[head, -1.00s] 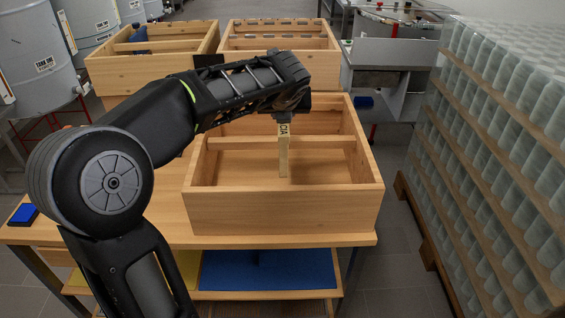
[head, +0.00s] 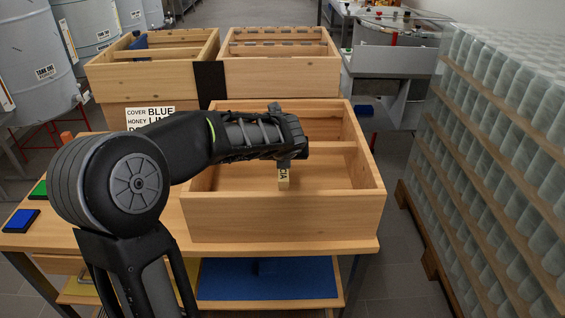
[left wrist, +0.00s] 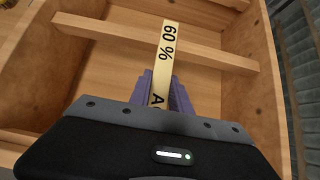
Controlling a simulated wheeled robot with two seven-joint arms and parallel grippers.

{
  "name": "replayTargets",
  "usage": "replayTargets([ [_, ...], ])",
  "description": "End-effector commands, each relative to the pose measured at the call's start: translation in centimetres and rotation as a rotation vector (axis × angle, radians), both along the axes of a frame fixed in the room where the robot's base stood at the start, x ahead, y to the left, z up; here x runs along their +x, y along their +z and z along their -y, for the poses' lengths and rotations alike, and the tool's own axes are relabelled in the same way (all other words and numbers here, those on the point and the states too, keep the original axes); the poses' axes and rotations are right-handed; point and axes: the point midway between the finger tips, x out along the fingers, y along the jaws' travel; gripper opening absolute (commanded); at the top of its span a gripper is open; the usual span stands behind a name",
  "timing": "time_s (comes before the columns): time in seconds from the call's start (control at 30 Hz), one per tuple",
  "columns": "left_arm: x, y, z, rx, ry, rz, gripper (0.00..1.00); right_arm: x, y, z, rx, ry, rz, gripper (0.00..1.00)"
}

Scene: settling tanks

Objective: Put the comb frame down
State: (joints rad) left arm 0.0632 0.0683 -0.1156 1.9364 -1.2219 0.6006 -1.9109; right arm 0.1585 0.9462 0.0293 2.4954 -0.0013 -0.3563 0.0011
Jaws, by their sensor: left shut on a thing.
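The comb frame (head: 283,178) shows as a narrow pale wooden piece with dark lettering below my left gripper (head: 287,162). In the left wrist view its pale bar (left wrist: 167,50) reads "60 %", and the purple fingers of my left gripper (left wrist: 163,92) are shut on it. The frame is over or within an open wooden box (head: 285,218) with a crossbar inside. I cannot tell whether it touches the box; most of it is hidden by the gripper and the viewing angle. My right gripper is not in view.
The box stands on a wooden table (head: 160,222). Two more wooden boxes (head: 150,75) (head: 280,75) stand behind it. A blue pad (head: 21,219) lies at the table's left. A tall stack of jars (head: 500,140) stands at the right.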

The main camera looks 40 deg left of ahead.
Motion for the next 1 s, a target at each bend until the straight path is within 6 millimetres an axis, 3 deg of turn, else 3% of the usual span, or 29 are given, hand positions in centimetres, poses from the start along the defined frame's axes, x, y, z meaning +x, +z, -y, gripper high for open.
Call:
replayTargets([
  [0.13, 0.0, -1.7, 0.0, 0.000, -0.001, 0.002, 0.00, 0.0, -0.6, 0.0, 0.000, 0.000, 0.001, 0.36],
  [0.8, 0.1, -2.9, 0.0, 0.001, -0.001, 0.003, 0.00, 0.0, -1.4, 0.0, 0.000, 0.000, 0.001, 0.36],
  [0.83, 0.0, -3.0, 0.0, -0.001, -0.001, 0.000, 0.25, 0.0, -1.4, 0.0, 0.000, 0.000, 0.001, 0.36],
  [1.0, 0.0, -2.9, 0.0, -0.001, -0.001, 0.000, 0.39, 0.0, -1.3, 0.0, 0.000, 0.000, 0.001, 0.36],
])
